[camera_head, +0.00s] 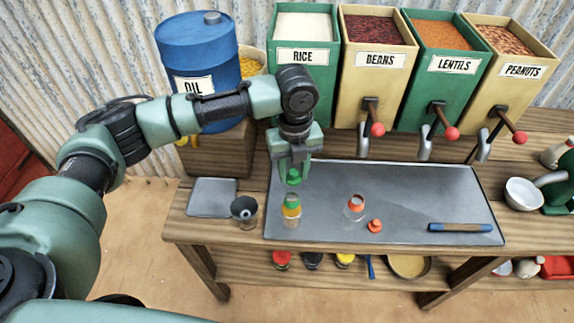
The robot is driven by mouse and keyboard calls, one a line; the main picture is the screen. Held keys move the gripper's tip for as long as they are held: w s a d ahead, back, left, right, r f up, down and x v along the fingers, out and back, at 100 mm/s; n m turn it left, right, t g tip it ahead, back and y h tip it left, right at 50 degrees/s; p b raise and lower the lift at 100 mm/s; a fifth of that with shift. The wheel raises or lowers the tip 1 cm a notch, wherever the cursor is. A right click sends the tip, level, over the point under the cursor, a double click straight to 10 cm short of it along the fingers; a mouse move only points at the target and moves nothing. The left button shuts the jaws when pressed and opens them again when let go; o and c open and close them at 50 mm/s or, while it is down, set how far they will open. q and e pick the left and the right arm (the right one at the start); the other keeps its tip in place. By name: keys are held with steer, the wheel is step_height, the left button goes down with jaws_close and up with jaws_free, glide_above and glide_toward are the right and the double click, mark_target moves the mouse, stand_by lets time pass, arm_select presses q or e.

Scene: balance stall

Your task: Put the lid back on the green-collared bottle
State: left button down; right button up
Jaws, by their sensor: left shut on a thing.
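The green-collared bottle (291,212) stands upright near the left end of the grey metal mat. It is clear, with a green collar and yellow below it. My left gripper (293,172) points down above it, shut on the green lid (293,178). The lid is over the bottle's mouth; a small gap seems to show between them, but I cannot tell its exact size. My right gripper is not in view.
On the mat (420,195) stand a red-collared bottle (355,207), a red lid (375,226) and a blue-handled tool (460,228). A dark metal funnel or cup (244,211) stands left of the mat. Labelled dispensers with spouts and red knobs line the back, beside a blue oil drum (199,60).

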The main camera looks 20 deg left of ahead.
arm_select(q)
steer(key=shift+d+f+b, duration=0.1)
steer(key=shift+f+b, duration=0.2)
steer(key=shift+f, duration=0.15)
steer(key=shift+f+b, duration=0.3)
steer(key=shift+b, duration=0.05)
steer(key=f+b, duration=0.1)
steer(key=b, duration=0.1)
steer(key=f+b, duration=0.1)
steer(key=shift+a+f, duration=0.25)
steer(key=shift+f, duration=0.95)
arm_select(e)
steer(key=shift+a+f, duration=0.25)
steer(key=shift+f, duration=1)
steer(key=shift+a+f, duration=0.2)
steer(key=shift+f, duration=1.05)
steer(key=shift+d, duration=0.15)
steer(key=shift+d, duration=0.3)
arm_select(q)
steer(key=shift+p, duration=0.5)
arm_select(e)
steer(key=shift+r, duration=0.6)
